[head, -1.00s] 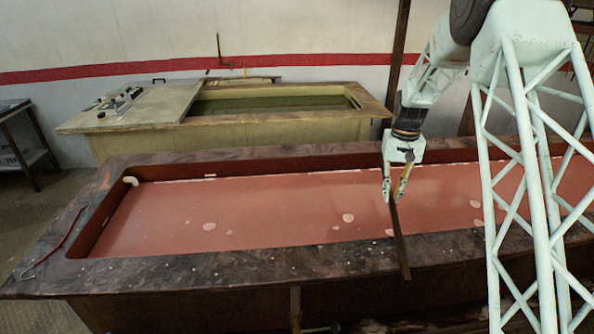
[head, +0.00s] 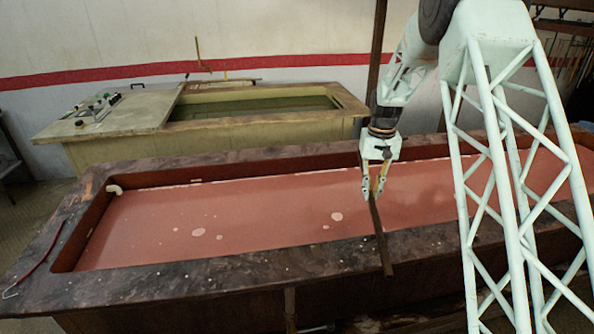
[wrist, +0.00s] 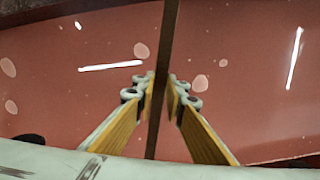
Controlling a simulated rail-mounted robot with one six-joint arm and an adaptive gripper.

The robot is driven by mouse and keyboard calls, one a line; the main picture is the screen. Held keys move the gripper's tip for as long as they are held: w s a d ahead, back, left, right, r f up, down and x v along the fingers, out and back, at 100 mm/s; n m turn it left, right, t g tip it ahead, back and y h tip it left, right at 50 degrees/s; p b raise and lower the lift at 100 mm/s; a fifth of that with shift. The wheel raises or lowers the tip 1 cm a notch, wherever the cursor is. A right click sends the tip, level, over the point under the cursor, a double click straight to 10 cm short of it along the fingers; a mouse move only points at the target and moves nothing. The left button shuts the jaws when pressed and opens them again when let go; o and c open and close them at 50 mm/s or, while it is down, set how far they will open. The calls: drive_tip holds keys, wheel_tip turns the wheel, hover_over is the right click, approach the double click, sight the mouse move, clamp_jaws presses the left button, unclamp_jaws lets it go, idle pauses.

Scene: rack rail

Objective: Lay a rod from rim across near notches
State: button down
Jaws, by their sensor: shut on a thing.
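My gripper (head: 375,196) is shut on a thin dark brown rod (head: 382,245) and holds it above the long tank (head: 180,270). In the head view the rod slants down from the fingers, and its near end overlaps the tank's near rim; whether it touches the rim I cannot tell. In the wrist view the rod (wrist: 168,35) runs up and down the picture between the two yellow-sided fingers (wrist: 164,88). Small pale marks dot the near rim; I cannot make out the notches clearly. No other rod can be made out on the rim.
The tank holds flat reddish liquid (head: 270,210) with pale spots. A bent red-handled tool (head: 40,262) lies on the left rim. A white pipe elbow (head: 114,189) sits in the far left corner. A second, greenish tank (head: 110,150) stands behind.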

drive_tip(key=w+a+r+n+p, duration=0.1)
drive_tip(key=a+p, duration=0.4)
drive_tip(key=a, duration=0.8)
drive_tip(key=w+a+r+n+p, duration=0.2)
drive_tip(key=w+a+p, duration=0.3)
drive_tip(key=a, duration=0.9)
drive_tip(key=shift+a+r+p, duration=0.25)
drive_tip(key=shift+r+p, duration=0.2)
drive_tip(key=shift+r, duration=0.45)
drive_tip(key=shift+f, duration=0.2)
wheel_tip(320, 180, down, 6)
drive_tip(key=b, duration=0.2)
drive_tip(key=shift+f+b, duration=0.2)
drive_tip(key=shift+b, duration=0.1)
drive_tip(key=c, duration=2.6)
unclamp_jaws()
drive_tip(key=shift+o, duration=0.2)
drive_tip(key=shift+s, duration=0.1)
